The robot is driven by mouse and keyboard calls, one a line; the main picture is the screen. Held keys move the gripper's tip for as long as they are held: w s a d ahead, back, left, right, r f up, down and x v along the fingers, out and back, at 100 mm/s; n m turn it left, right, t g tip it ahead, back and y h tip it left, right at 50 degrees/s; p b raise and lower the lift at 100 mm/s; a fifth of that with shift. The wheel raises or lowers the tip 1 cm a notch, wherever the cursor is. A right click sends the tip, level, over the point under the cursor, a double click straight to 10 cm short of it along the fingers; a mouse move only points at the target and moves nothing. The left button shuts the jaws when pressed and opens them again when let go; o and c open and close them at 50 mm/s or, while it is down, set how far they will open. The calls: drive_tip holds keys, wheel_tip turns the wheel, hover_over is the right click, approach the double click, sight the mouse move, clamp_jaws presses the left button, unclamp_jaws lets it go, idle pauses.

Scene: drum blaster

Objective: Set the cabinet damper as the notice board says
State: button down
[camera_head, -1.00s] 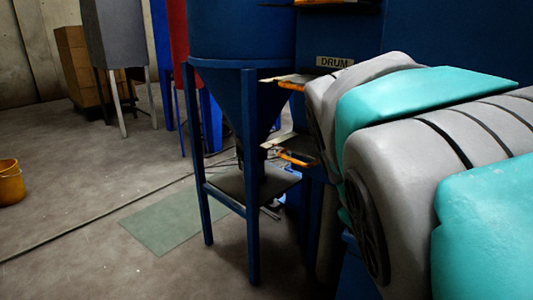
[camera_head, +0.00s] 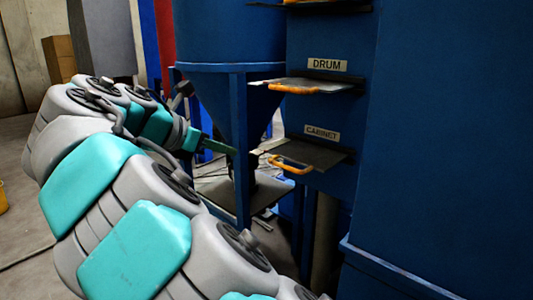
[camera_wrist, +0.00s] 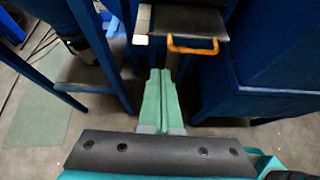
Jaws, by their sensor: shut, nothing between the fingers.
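The cabinet damper is a flat dark plate (camera_head: 325,150) with an orange handle (camera_head: 292,166), sticking out of the blue cabinet under a CABINET label (camera_head: 322,132). In the wrist view a plate (camera_wrist: 190,20) with an orange handle (camera_wrist: 193,48) lies just beyond my fingertips, probably the same damper. My gripper (camera_head: 228,149) has green fingers and is left of the handle, apart from it in the picture. In the wrist view my gripper (camera_wrist: 160,73) is shut and empty, with its tips below and left of the handle. The notice board is not in view.
A similar plate (camera_head: 330,82) with an orange handle (camera_head: 294,89) sits above, labelled DRUM (camera_head: 327,65). Another handle shows at the top edge. A blue hopper frame leg (camera_head: 241,150) stands close to my gripper. A large blue cabinet wall (camera_head: 450,150) fills the right.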

drive_tip(key=b, duration=0.2)
approach(262, 152)
drive_tip(key=d+f, duration=0.3)
drive_tip(key=f, duration=0.1)
drive_tip(key=shift+w+d+r, duration=0.25)
drive_tip(key=shift+w+d, duration=1.2)
drive_tip(key=shift+w, duration=0.15)
